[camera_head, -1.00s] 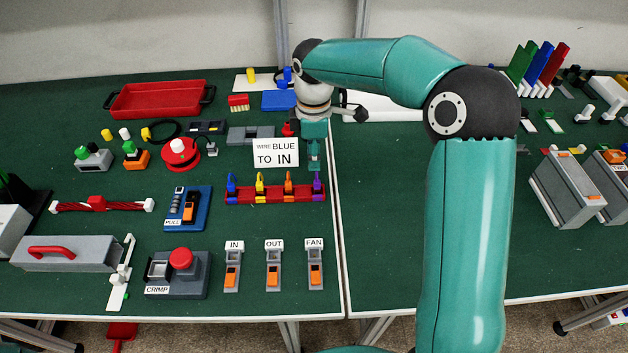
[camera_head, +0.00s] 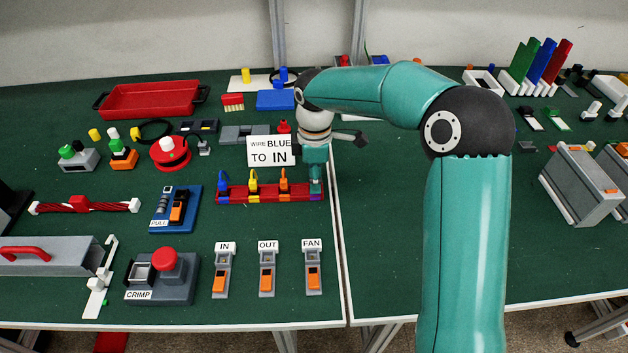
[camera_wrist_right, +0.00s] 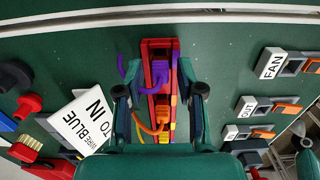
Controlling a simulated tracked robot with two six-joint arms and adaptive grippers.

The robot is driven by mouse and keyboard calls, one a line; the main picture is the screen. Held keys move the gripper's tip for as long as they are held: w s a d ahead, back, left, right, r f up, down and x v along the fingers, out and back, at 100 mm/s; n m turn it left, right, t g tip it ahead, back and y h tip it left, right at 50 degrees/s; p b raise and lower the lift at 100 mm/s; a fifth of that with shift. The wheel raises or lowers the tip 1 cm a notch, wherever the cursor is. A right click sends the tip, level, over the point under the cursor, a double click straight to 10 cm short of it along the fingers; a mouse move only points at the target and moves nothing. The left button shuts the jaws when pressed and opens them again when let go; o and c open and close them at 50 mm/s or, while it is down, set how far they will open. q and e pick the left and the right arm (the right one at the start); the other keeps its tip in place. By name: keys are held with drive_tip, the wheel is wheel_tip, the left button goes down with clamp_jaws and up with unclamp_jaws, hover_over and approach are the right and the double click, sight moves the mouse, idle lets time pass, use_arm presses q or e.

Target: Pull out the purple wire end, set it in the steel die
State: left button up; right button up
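The purple wire end (camera_wrist_right: 160,72) stands in the end slot of the red rack (camera_head: 236,195), with a purple wire looping off beside it in the right wrist view. In the head view my right gripper (camera_head: 316,184) hides most of it at the rack's right end. In the right wrist view my right gripper (camera_wrist_right: 160,92) is open, its fingers apart on both sides of the rack. The steel die seems to be the square silvery frame (camera_head: 141,275) on the crimp block (camera_head: 178,288), beside a red button (camera_head: 165,260). My left gripper is not in view.
Blue, yellow and orange (camera_head: 284,181) wire ends stand in the same rack. A sign (camera_head: 272,151) reading "WIRE BLUE TO IN" stands behind it. IN, OUT and FAN terminals (camera_head: 267,272) stand in front. A blue PULL block (camera_head: 175,212) is to the left.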

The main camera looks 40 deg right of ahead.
drive_tip(key=shift+c, duration=0.2)
clamp_jaws()
drive_tip(key=shift+r, duration=0.15)
drive_tip(key=shift+r+p, duration=1.5)
drive_tip(key=shift+r, duration=0.1)
